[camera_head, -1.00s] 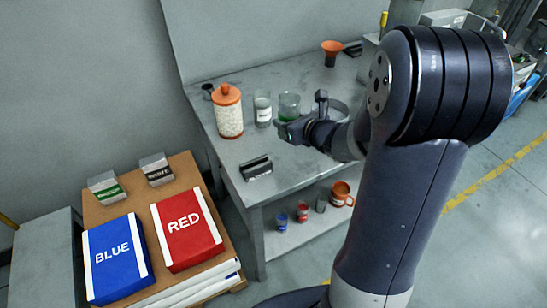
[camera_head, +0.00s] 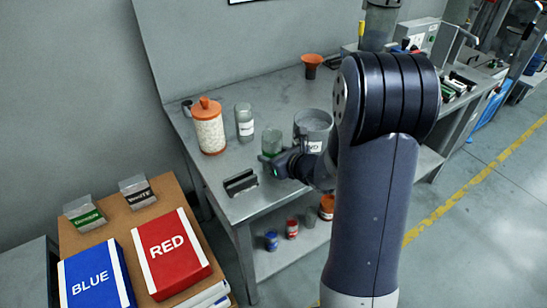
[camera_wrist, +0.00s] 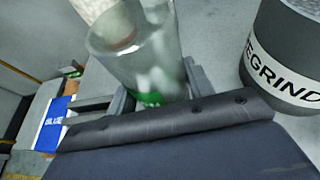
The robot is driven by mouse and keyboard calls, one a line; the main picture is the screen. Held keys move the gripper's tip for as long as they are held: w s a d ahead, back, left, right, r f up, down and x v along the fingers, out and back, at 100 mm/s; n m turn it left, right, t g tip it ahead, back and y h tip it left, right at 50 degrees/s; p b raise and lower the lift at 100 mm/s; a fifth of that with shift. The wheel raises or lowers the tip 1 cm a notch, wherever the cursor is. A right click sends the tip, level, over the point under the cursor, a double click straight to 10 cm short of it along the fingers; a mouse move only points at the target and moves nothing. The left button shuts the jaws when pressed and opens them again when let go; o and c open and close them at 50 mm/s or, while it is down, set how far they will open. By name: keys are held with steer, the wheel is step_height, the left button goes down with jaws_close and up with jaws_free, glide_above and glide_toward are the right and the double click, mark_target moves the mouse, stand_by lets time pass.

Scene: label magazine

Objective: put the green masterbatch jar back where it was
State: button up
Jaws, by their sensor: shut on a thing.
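The green masterbatch jar (camera_head: 272,140) is a clear glass jar with a green lower part. My gripper (camera_head: 274,166) is shut on it, above the near part of the grey bench, left of the REGRIND container. In the wrist view the jar (camera_wrist: 140,50) sits between my two fingers (camera_wrist: 158,92), its open rim toward the upper left and a green label low down. I cannot tell whether its base touches the bench. A similar clear jar with a white label (camera_head: 244,122) stands behind and left of it.
The grey REGRIND container (camera_head: 313,125) stands close on the right. An orange-lidded canister (camera_head: 209,128) is at the left and a black holder (camera_head: 240,183) near the front edge. An orange funnel (camera_head: 313,62) is farther back. Several small cups are on the lower shelf (camera_head: 270,258).

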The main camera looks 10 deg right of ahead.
steer(key=shift+f, duration=0.25)
steer(key=shift+f, duration=0.1)
steer(key=o, duration=1.1)
steer(key=shift+c, duration=0.2)
steer(key=shift+r, duration=0.25)
steer(key=v, duration=1.2)
steer(key=shift+p, duration=0.45)
